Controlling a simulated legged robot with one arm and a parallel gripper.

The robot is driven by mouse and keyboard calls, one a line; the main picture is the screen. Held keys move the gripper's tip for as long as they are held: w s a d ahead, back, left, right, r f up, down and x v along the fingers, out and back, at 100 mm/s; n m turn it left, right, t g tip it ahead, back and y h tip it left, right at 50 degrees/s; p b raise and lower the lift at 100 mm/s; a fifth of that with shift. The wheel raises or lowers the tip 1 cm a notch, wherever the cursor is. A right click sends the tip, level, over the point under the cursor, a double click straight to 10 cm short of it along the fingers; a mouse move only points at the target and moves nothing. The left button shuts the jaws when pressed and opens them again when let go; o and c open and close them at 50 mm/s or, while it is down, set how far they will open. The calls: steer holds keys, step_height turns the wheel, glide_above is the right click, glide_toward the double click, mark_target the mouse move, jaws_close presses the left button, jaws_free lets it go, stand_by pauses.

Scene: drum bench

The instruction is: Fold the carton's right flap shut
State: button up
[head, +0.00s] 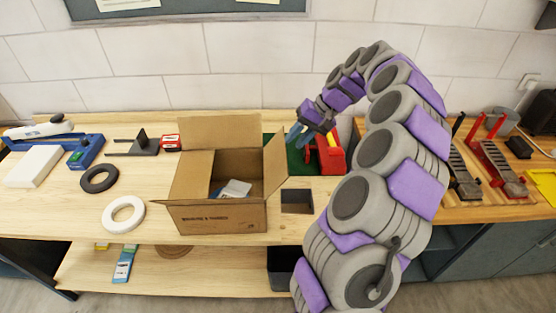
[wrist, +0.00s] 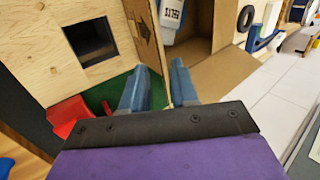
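The brown carton (head: 216,215) stands on the wooden bench with its top open. Its right flap (head: 275,163) stands up and leans outward; its back flap (head: 220,131) and left flap (head: 191,160) are also raised. My gripper (head: 297,134), with blue fingers, is just right of the right flap's upper back corner. In the wrist view my gripper (wrist: 160,78) has its fingers apart. The right flap (wrist: 148,35) shows as a narrow panel running down toward the gap between them. I cannot tell whether the fingers touch it.
A white item (head: 236,189) lies inside the carton. A square hole (head: 297,201) is in the bench to its right. A red tool (head: 329,154) on a green mat (head: 299,160) is beside my gripper. White (head: 123,214) and black (head: 99,179) rings lie left.

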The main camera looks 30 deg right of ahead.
mark_target(279, 157)
steer(key=b+x, duration=0.1)
steer(key=x, duration=0.8)
steer(key=shift+a+f, duration=0.2)
steer(key=shift+d, duration=0.1)
jaws_close()
stand_by(1.0)
